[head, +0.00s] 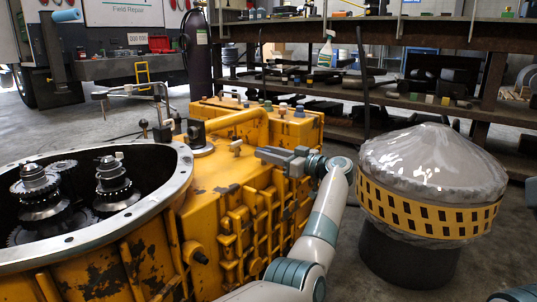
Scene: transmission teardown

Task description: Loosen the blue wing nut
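The yellow transmission housing (235,195) fills the left and middle of the head view. Several small wing nuts stand on its top toward the back. One at the right of that row looks bluish (299,111), though its colour is hard to tell at this size. A pale tan wing nut (236,147) stands nearer, left of my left gripper. My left gripper (268,156) is over the housing's right side, fingers pointing left, apart from the wing nuts. Its finger gap is not clear. My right gripper is not in view.
An open bell housing with gears (115,190) is at the left. A wrapped, yellow-banded drum (430,185) stands on the floor at the right. A workbench with shelves (400,38) runs along the back. Bare floor lies between the housing and the drum.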

